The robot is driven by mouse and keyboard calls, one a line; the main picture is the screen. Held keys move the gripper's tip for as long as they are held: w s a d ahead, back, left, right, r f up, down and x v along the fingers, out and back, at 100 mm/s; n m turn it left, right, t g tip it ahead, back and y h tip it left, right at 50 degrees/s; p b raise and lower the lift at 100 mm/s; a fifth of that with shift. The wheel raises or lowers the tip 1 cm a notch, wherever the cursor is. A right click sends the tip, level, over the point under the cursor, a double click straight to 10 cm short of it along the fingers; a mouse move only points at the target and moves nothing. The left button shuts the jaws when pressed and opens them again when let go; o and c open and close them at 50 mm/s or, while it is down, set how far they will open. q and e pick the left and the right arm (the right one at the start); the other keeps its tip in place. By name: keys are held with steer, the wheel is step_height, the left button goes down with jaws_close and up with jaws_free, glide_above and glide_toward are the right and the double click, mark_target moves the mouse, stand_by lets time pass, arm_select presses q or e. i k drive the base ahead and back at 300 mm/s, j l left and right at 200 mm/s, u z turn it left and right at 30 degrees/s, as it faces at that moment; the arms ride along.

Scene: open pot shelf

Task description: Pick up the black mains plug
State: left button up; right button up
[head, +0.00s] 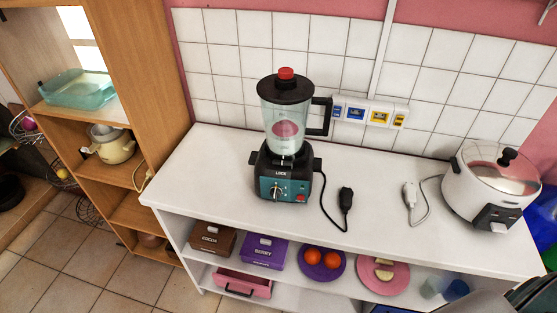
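The black mains plug (346,199) lies on the white counter, right of the blender (285,140). Its black cord loops back across the counter to the blender's base. A white plug (410,194) lies farther right, with its cord running to the white rice cooker (490,190). Neither gripper shows in the head view. No gripper is near the black plug in this view.
The white counter (220,165) is clear in front of the plug. A socket strip (368,113) with blue and yellow outlets is on the tiled wall behind. The shelf below holds boxes and plates. A wooden shelf unit (150,80) stands at left.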

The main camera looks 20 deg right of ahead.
mark_target(346, 194)
steer(key=z, duration=1.15)
